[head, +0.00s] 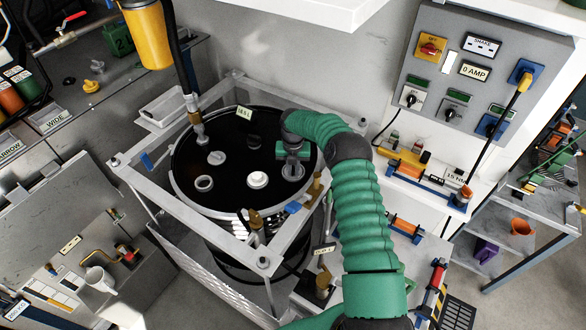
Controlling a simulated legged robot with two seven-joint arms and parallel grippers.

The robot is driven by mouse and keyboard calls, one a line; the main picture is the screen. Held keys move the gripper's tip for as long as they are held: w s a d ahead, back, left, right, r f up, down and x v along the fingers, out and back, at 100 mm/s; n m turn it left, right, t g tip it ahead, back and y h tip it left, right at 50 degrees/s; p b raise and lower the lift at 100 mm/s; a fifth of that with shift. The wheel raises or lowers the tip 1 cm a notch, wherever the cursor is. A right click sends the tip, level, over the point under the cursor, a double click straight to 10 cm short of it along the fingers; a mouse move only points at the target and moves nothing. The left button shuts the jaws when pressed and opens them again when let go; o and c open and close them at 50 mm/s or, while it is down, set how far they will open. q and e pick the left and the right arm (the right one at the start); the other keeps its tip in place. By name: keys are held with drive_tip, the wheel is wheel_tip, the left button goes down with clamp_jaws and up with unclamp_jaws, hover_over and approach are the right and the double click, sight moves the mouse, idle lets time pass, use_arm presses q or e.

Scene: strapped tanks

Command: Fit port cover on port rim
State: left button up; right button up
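A round tank with a black lid (232,205) stands inside a pale metal frame. On the lid, an open white port rim (204,184) sits at the front left with its dark opening showing. A white round cover (258,180) lies to its right, apart from it. A grey round fitting (216,157) sits behind the rim. My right gripper (292,168) points down over a grey round piece (293,173) at the lid's right side. Its fingers are small and partly hidden, so I cannot tell whether they hold this piece. My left gripper is not in view.
A black hose (182,60) with a brass end meets the lid at the back left. The metal frame (186,237) surrounds the tank, with brass fittings near its front right. A control panel (465,80) stands at right. A grey bench with a white mug (98,280) is at left.

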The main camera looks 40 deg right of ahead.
sight(293, 177)
drive_tip(key=o, duration=0.4)
drive_tip(key=r+b, duration=0.1)
drive_tip(key=r, duration=1)
drive_tip(key=s+a+r+b, duration=0.1)
drive_tip(key=r, duration=0.4)
drive_tip(key=shift+r+b, duration=0.35)
drive_tip(key=shift+d, duration=0.1)
